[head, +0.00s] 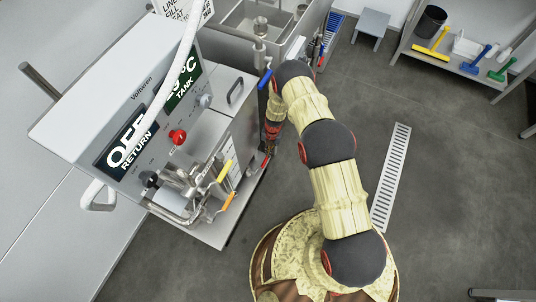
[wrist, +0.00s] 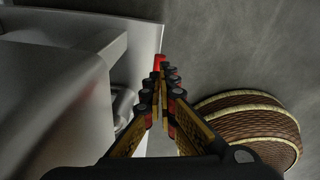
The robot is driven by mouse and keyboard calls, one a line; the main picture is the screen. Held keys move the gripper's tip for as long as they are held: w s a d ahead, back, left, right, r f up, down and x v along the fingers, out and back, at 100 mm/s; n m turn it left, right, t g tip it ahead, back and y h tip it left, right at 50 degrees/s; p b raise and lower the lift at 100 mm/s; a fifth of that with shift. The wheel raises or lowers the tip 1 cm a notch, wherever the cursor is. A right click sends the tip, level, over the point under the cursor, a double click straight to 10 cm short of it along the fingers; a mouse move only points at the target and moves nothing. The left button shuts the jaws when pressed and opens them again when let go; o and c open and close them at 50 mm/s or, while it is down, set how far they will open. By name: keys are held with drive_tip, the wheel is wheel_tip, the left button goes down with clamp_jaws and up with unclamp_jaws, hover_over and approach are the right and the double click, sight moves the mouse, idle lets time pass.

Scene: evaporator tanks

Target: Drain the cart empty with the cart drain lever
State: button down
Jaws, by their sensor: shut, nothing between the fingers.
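The cart (head: 215,236) with its steel front panel and displays stands at left in the head view. A red-tipped lever (head: 266,163) shows low at the cart's right side, and a red tip (wrist: 160,62) shows just beyond my fingers in the wrist view. I cannot tell for sure that this is the drain lever. My gripper (head: 271,146) points down beside the cart's right side. In the wrist view my gripper (wrist: 161,92) has its fingers close together with nothing held. Whether they touch the red tip is unclear. The lever's base is hidden.
Yellow (head: 224,171) and orange (head: 228,202) handles and a red knob (head: 178,136) are on the cart's front. A blue handle (head: 265,79) stands near my wrist. A floor drain grate (head: 391,178) lies right of my arm. The floor around it is clear.

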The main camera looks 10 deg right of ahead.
wheel_tip(320, 180, up, 8)
drive_tip(key=d, duration=0.1)
drive_tip(key=shift+w+r, duration=0.25)
drive_tip(key=shift+w, duration=0.05)
